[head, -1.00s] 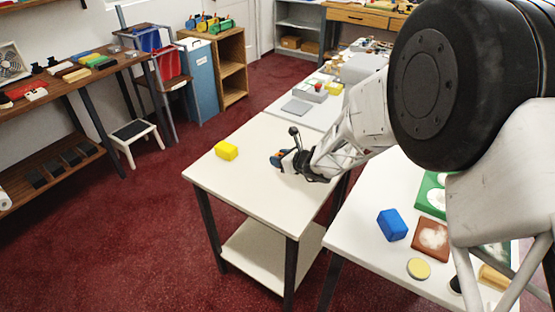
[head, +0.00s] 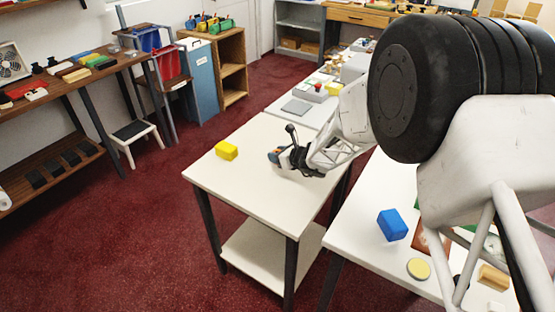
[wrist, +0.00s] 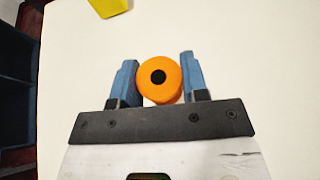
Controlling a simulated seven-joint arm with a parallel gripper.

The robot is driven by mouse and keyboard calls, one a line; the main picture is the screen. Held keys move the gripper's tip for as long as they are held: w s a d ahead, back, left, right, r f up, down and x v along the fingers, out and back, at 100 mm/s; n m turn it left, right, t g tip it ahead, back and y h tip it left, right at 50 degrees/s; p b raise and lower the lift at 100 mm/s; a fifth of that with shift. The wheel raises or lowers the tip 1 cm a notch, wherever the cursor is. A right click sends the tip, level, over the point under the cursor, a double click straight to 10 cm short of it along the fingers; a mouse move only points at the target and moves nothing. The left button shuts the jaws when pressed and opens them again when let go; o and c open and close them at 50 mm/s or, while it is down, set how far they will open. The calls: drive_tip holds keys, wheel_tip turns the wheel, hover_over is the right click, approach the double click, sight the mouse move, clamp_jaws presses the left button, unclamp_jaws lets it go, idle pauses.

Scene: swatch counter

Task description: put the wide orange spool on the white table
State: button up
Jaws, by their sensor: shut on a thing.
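The orange spool (wrist: 160,80) sits between the blue fingers of my gripper (wrist: 160,82) in the wrist view, its round face with a dark centre hole toward the camera. My gripper is shut on it. In the head view my gripper (head: 274,157) is over the right part of the white table (head: 235,190), close to its top. The spool is largely hidden there by the fingers and wrist. I cannot tell whether the spool touches the table top.
A yellow block (head: 227,150) stands on the white table, left of my gripper; it also shows in the wrist view (wrist: 108,7). A second table at right holds a blue block (head: 392,225) and a yellow disc (head: 418,269).

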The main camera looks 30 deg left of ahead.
drive_tip(key=shift+f, duration=1.15)
drive_tip(key=shift+f, duration=0.1)
drive_tip(key=o, duration=0.9)
drive_tip(key=shift+d+r, duration=0.3)
drive_tip(key=shift+d, duration=0.05)
drive_tip(key=v, duration=1.1)
drive_tip(key=shift+d, duration=0.1)
drive_tip(key=shift+r, duration=0.1)
